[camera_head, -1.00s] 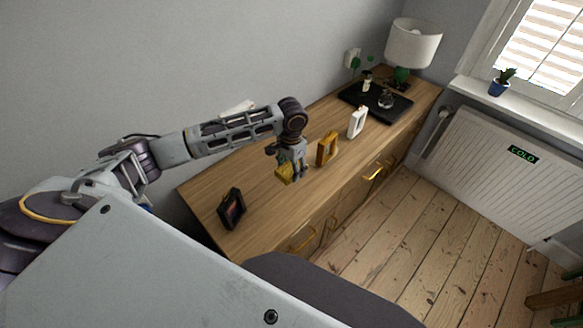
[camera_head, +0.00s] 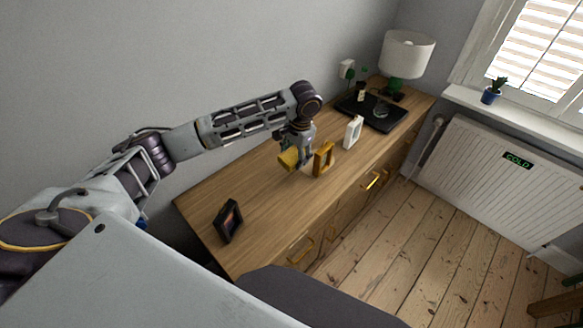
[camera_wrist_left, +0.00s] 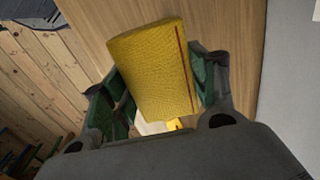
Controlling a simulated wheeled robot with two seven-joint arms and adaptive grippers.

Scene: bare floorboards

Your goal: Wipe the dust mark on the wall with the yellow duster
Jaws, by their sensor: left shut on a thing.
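The yellow duster (camera_head: 289,159) is a small block held by my left gripper (camera_head: 296,150) above the wooden dresser top (camera_head: 262,187). In the left wrist view the duster (camera_wrist_left: 153,72) has a dark red line near one edge and sits between the green-padded fingers of the left gripper (camera_wrist_left: 160,95), which is shut on it. The duster is apart from the grey wall (camera_head: 200,60). I cannot make out a dust mark on the wall; my left arm covers part of it. A pale patch (camera_wrist_left: 316,10) shows at the wrist view's top right corner. My right gripper is not in view.
A yellow frame (camera_head: 324,159) stands close right of the gripper, with a white frame (camera_head: 353,132) beyond. A dark picture frame (camera_head: 229,221) stands at the near end. A black tray (camera_head: 360,116) and lamp (camera_head: 407,55) fill the far end. A radiator (camera_head: 500,180) is at right.

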